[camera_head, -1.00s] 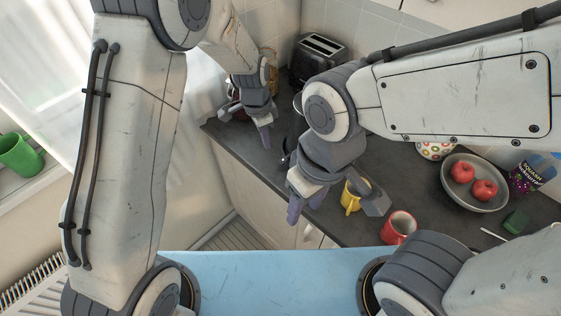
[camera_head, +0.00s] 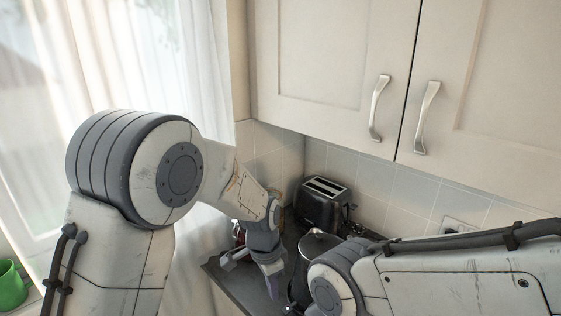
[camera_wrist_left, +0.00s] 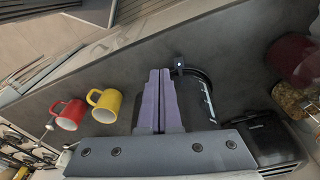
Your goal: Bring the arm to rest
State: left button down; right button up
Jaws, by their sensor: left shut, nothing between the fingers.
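My left arm comes in from the left and bends down at the wrist. My left gripper (camera_head: 273,286) hangs in front of the toaster, above the dark counter. In the left wrist view the two purple fingers of this gripper (camera_wrist_left: 160,100) lie side by side, shut and empty. My right arm (camera_head: 450,275) crosses the lower right of the head view, and its gripper is out of the picture.
A black toaster (camera_head: 322,205) and a dark kettle (camera_head: 318,243) stand on the counter (camera_head: 237,283). White cupboards (camera_head: 335,60) hang above. A yellow mug (camera_wrist_left: 104,104) and a red mug (camera_wrist_left: 70,115) show in the left wrist view. A green mug (camera_head: 10,284) stands left.

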pick_arm(q)
jog(key=s+a+r+n+b, duration=0.1)
jog(key=s+n+b, duration=0.1)
jog(key=s, duration=0.9)
jog(key=s+a+r+n+b, duration=0.2)
jog(key=s+n, duration=0.1)
jog(key=s, duration=0.8)
jog(key=shift+s+r, duration=0.15)
jog(key=shift+s, duration=0.15)
jog(key=shift+s+r, duration=0.15)
jog(key=shift+s, duration=0.2)
dwell(5.2)
